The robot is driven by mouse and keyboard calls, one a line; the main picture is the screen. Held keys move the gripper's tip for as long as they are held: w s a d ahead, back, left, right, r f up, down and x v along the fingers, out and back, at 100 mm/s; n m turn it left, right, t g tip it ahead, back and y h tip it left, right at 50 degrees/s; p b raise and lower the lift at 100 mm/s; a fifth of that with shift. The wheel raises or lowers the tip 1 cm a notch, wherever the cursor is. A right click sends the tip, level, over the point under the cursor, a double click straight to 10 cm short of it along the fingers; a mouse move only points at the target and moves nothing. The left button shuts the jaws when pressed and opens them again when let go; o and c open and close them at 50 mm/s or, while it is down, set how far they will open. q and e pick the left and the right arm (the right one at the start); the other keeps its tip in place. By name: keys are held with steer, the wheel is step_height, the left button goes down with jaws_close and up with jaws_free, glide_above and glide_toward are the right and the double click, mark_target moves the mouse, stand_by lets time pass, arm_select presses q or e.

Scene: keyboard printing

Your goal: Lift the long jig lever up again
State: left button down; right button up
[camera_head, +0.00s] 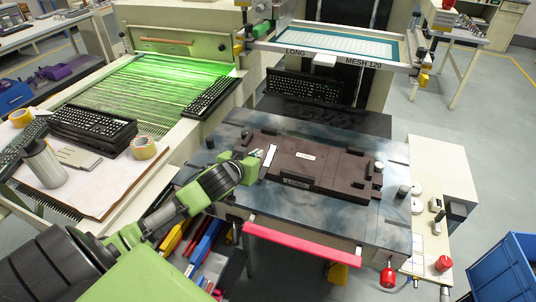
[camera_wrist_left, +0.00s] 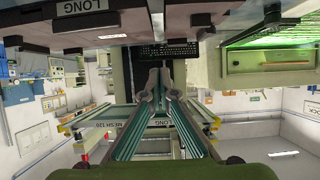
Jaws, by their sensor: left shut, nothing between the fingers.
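The dark brown jig marked LONG (camera_head: 326,171) lies flat on the grey work plate. A pale narrow strip (camera_head: 269,158) shows at its left end and may be the lever; I cannot tell for sure. My left gripper (camera_head: 259,154) is at the jig's left end, close beside this strip; contact is unclear. In the left wrist view, which is upside down, its fingers (camera_wrist_left: 159,80) are together and empty, with the jig's LONG label (camera_wrist_left: 82,6) at the top. The right gripper is in neither view.
A red bar (camera_head: 302,242) runs along the work plate's front edge. A black keyboard (camera_head: 304,87) lies behind the jig. A screen frame marked LONG MESH 120 (camera_head: 340,60) hangs above the back. Knobs and a control panel (camera_head: 437,210) stand at the right.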

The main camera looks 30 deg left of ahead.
arm_select(q)
steer(key=p, duration=0.2)
glide_toward(271, 151)
steer(key=w, duration=0.1)
steer(key=w+r, duration=0.1)
steer(key=w, duration=0.2)
steer(key=shift+a+r, duration=0.2)
steer(key=shift+a, duration=0.15)
steer(key=shift+w+f, duration=0.15)
steer(key=shift+f, duration=0.45)
steer(key=shift+w+f, duration=0.2)
steer(key=shift+f, duration=0.35)
steer(key=shift+w+a+f, duration=0.1)
steer(key=shift+w+f, duration=0.15)
steer(key=shift+f, duration=0.65)
steer(key=shift+w+a+f, duration=0.15)
steer(key=shift+w+f, duration=0.3)
steer(key=shift+w, duration=0.15)
steer(key=shift+r, duration=0.1)
steer(key=shift+s+r+p, duration=0.25)
steer(key=shift+s+p, duration=0.2)
steer(key=shift+s, duration=0.05)
steer(key=shift+s+d, duration=0.2)
steer(key=shift+s, duration=0.05)
